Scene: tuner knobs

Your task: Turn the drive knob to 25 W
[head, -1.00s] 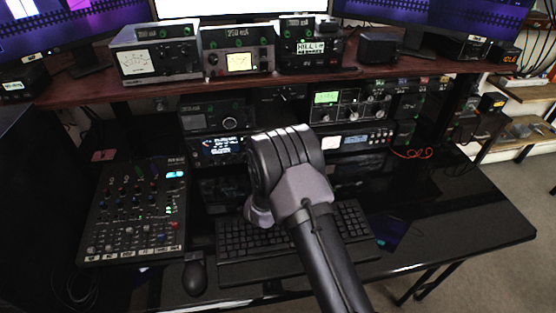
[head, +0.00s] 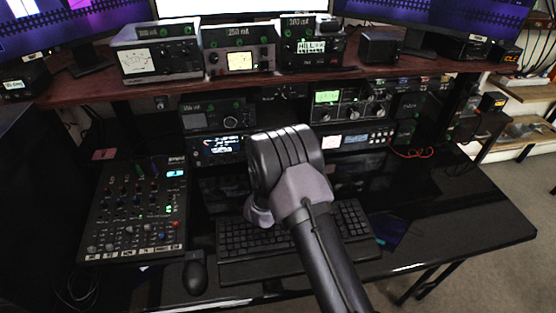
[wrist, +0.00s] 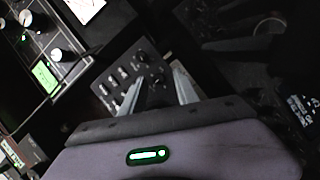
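My gripper (wrist: 160,82) shows in the wrist view with two pale fingers set apart and nothing clearly held between them. In the head view my arm hides the fingers. Just beyond the fingers is a dark panel (wrist: 118,72) with several small controls. A radio unit with a lit green display (wrist: 46,76) and several pale-topped knobs (wrist: 57,55) is at the left of the wrist view. That unit (head: 326,97) stands on the lower shelf in the head view. No label marking the drive knob or 25 W is readable, so I cannot tell which knob it is.
A mixer (head: 136,212) lies on the black desk at left. A keyboard (head: 245,238) and mouse (head: 195,272) lie at the front, partly under my arm. The wooden shelf (head: 300,80) carries meters and monitors above the lower units.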

